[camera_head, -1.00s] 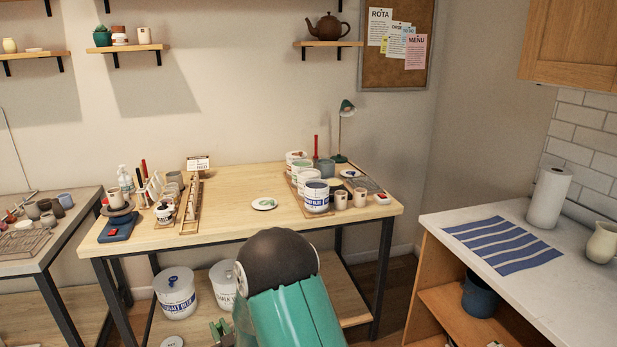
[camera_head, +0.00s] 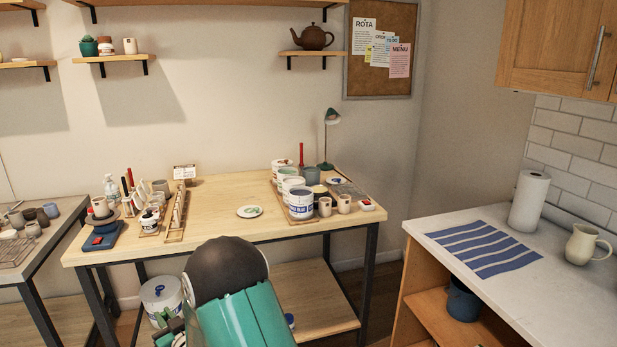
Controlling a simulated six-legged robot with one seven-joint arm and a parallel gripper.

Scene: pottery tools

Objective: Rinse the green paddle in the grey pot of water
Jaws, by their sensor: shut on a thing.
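My gripper (camera_head: 168,334) shows only in part at the bottom edge, left of my teal arm with its dark round joint. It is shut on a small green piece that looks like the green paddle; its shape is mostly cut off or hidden. A grey pot (camera_head: 310,174) stands at the back right of the wooden table, behind the white tubs. The water in it cannot be made out. My gripper is low in front of the table, well apart from the pot.
White tubs (camera_head: 301,204), beige cups (camera_head: 344,204) and a green lamp (camera_head: 330,140) crowd around the pot. A white plate with a green mark (camera_head: 249,211) lies mid-table, with bare wood around it. A rack and cups fill the left end. A counter (camera_head: 550,283) stands at right.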

